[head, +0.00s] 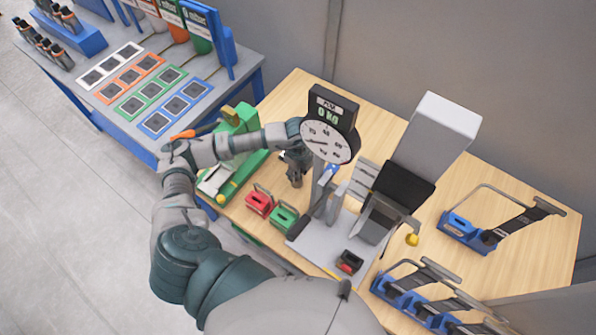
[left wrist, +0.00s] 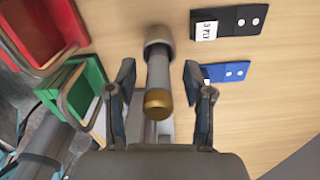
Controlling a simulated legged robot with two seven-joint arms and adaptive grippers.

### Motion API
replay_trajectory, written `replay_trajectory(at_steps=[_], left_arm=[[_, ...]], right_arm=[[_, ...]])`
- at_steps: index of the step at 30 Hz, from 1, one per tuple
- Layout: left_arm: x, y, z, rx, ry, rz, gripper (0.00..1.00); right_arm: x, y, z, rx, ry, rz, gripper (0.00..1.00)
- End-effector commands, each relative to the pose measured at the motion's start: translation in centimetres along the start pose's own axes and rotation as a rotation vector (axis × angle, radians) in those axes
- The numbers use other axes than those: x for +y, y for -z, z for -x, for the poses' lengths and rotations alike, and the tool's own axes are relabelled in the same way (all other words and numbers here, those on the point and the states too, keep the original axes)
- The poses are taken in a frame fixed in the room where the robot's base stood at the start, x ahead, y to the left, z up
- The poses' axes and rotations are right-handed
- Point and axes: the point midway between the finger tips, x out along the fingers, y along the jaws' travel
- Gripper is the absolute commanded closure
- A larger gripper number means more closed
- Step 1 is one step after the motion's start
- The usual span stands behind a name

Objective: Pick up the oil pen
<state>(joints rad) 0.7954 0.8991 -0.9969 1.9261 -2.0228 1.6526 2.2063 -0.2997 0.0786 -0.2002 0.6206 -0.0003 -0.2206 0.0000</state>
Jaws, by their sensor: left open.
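A grey cylinder with a gold-coloured end, which looks like the oil pen (left wrist: 158,78), is in the left wrist view. It lies between the two spread fingers of my left gripper (head: 296,178), with a gap visible on each side. My left gripper is open and points down at the wooden table, left of the dial machine. In the head view I cannot make out the pen; the gripper and arm cover that spot. My right gripper is not in view.
A red holder (head: 259,201) and a green holder (head: 284,217) stand close to the gripper. The dial machine (head: 328,140) is just right of it. A black plate (left wrist: 229,20) and a blue plate (left wrist: 228,71) lie nearby.

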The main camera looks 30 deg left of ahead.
Motion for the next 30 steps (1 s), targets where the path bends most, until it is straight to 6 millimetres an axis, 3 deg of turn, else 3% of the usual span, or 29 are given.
replay_trajectory(at_steps=[9, 15, 25, 30], left_arm=[[0.0, 0.0, -0.7, -0.001, 0.001, -0.001, 0.51], [0.0, 0.1, -0.7, -0.001, 0.001, 0.000, 1.00], [0.0, 0.1, -0.5, -0.001, 0.001, -0.001, 1.00], [-0.1, 0.0, 1.6, 0.000, 0.005, -0.002, 1.00]], right_arm=[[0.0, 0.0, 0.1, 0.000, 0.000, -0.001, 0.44], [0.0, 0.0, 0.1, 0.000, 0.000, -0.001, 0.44], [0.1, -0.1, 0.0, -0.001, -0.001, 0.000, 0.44], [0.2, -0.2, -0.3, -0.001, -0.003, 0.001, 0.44]])
